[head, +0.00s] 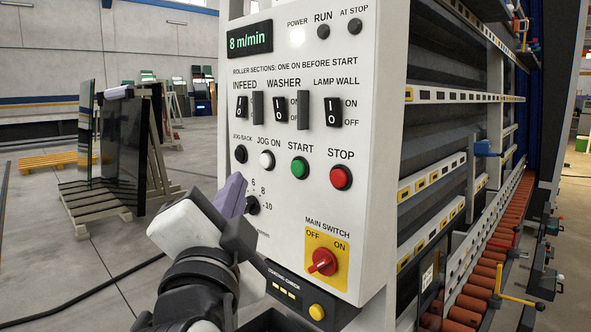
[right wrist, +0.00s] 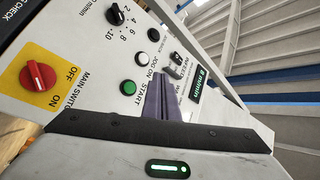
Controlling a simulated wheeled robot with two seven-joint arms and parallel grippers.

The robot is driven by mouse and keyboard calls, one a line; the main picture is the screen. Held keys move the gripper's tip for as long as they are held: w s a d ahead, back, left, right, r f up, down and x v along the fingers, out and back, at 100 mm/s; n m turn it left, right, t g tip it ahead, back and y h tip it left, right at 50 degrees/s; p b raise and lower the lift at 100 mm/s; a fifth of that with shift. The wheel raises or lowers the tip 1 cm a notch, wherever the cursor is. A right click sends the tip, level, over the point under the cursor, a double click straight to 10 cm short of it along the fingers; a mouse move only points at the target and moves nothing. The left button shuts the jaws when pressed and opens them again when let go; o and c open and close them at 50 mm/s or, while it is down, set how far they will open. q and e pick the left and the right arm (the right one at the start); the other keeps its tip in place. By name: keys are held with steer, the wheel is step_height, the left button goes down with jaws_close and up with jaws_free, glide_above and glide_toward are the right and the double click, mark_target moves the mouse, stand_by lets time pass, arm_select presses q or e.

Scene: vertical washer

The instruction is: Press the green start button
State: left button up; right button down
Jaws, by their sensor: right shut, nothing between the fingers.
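The green START button (head: 300,167) is on the white control panel (head: 375,100) in the head view, between the white JOG ON button (head: 266,160) and the red STOP button (head: 341,178). My right gripper (head: 236,180) is shut and empty, in front of the panel, left of and a little below the green button in the picture. In the right wrist view the green button (right wrist: 128,88) shows just left of the shut purple-grey fingers (right wrist: 161,82). They appear apart from it; the exact gap to the panel cannot be told. My left gripper is out of view.
A dial (head: 253,205) is partly behind my right gripper. Below the buttons is the red MAIN SWITCH (head: 322,262) on a yellow plate. Rocker switches (head: 280,108) and a display reading 8 m/min (head: 250,39) are above. A roller conveyor (head: 480,290) runs off at right.

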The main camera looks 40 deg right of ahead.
mark_target(298, 169)
steer(key=d+p, duration=0.1)
steer(key=d, duration=0.7)
steer(key=shift+w+d+p, duration=0.35)
stand_by(1.1)
stand_by(0.7)
steer(key=shift+d+b, duration=0.3)
steer(key=shift+d, duration=0.1)
